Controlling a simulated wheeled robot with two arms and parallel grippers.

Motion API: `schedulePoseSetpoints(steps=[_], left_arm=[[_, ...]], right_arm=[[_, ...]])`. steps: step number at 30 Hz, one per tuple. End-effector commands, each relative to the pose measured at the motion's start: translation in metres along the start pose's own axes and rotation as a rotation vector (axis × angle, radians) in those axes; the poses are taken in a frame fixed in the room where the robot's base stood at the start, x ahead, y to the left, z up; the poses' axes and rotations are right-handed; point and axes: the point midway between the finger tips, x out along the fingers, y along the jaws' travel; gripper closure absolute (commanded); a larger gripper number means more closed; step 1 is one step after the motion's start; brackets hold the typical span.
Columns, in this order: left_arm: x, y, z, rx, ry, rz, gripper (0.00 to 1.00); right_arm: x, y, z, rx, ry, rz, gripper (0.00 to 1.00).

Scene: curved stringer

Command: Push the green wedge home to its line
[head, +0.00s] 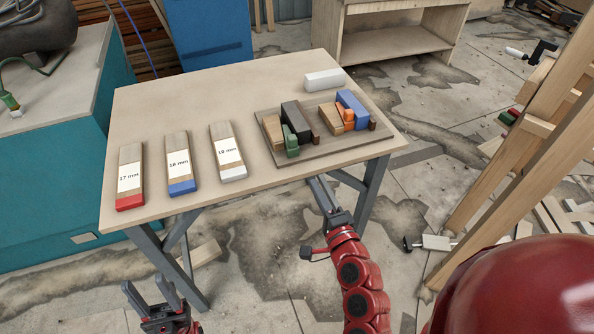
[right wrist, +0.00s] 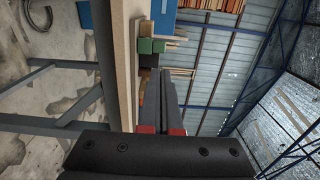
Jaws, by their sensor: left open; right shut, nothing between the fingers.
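The green wedge (head: 292,149) sits on a dark board (head: 333,151), at the near end of a dark grey block (head: 296,117) and beside a tan wooden block (head: 272,130). In the right wrist view green pieces (right wrist: 152,46) show beyond my fingertips. My right gripper (head: 316,182) is shut and empty at the table's front edge, apart from the wedge and on its near side. Its dark fingers (right wrist: 160,76) also show in the wrist view. My left gripper (head: 150,291) is open and empty, low in front of the table. I cannot make out the line.
An orange piece (head: 347,115), a blue block (head: 352,108) and another wooden block (head: 331,119) share the board. A white block (head: 324,80) lies behind it. Labelled gauges of 17 mm (head: 130,178), 18 mm (head: 179,163) and 19 mm (head: 227,151) lie left on the table (head: 200,105).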

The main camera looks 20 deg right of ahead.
Motion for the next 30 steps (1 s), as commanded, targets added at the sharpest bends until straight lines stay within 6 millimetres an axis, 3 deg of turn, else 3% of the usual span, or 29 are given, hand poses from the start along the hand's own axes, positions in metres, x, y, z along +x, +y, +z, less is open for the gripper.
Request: schedulePoseSetpoints(steps=[6, 18, 24, 30], left_arm=[[-0.012, 0.001, 0.002, 0.000, 0.000, 0.000, 0.50], [0.020, -0.001, -0.003, 0.000, 0.000, 0.000, 0.50], [0.027, -0.001, -0.004, 0.000, 0.000, 0.000, 0.50], [0.028, -0.001, -0.005, 0.000, 0.000, 0.000, 0.50]], right_arm=[[0.027, 0.000, 0.001, 0.002, -0.002, -0.004, 1.00], [0.108, -0.003, 0.000, -0.002, 0.000, 0.001, 1.00], [0.130, -0.001, 0.000, -0.002, 0.002, 0.000, 1.00], [0.137, -0.001, -0.001, -0.002, 0.002, -0.001, 1.00]])
